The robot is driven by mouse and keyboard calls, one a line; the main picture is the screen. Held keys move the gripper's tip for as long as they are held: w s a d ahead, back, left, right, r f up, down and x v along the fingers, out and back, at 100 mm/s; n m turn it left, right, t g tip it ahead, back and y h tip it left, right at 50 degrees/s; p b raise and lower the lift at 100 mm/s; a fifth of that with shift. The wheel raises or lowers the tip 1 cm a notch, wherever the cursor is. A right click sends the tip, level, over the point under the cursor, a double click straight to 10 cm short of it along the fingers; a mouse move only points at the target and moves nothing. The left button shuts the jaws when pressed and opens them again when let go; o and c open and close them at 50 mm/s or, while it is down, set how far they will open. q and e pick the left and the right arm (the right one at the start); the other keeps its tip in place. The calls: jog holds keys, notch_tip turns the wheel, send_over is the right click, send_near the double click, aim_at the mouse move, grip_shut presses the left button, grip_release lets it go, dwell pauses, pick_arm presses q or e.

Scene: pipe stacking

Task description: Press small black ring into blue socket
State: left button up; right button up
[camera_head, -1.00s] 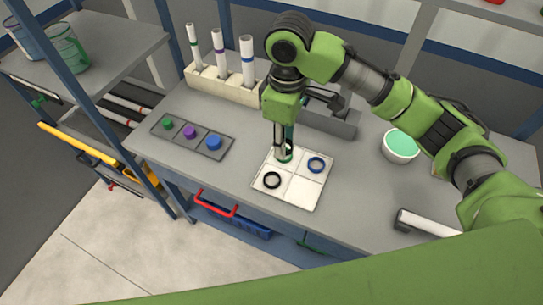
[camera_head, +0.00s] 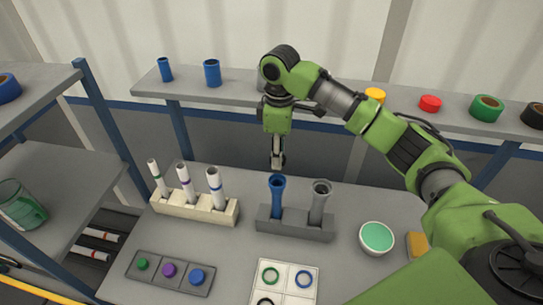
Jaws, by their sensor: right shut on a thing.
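My right gripper (camera_head: 277,163) hangs pointing down above the mouth of the blue socket pipe (camera_head: 277,194). It is shut on a small dark thing, which looks like the small black ring but barely shows between the fingertips. The fingertips look just above or behind the blue mouth; the gap is hard to judge. The blue pipe stands upright in a grey holder (camera_head: 297,229), left of a grey pipe (camera_head: 319,201). Another black ring (camera_head: 265,301) is partly visible in the white tray (camera_head: 285,290) at the bottom edge. My left gripper is not in view.
White tubes stand in a cream rack (camera_head: 196,208) at left. A green-filled bowl (camera_head: 376,238) stands at right. A shelf (camera_head: 340,107) with pipes and tape rolls runs behind.

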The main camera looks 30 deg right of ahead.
notch_tip(320, 180, down, 5)
jog(key=shift+f, duration=0.1)
jog(key=shift+s+f, duration=0.1)
jog(key=shift+f, duration=0.65)
jog(key=shift+f, duration=0.25)
dwell(1.1)
jog(key=o, duration=0.8)
jog(key=shift+o, duration=0.2)
jog(key=o, duration=0.4)
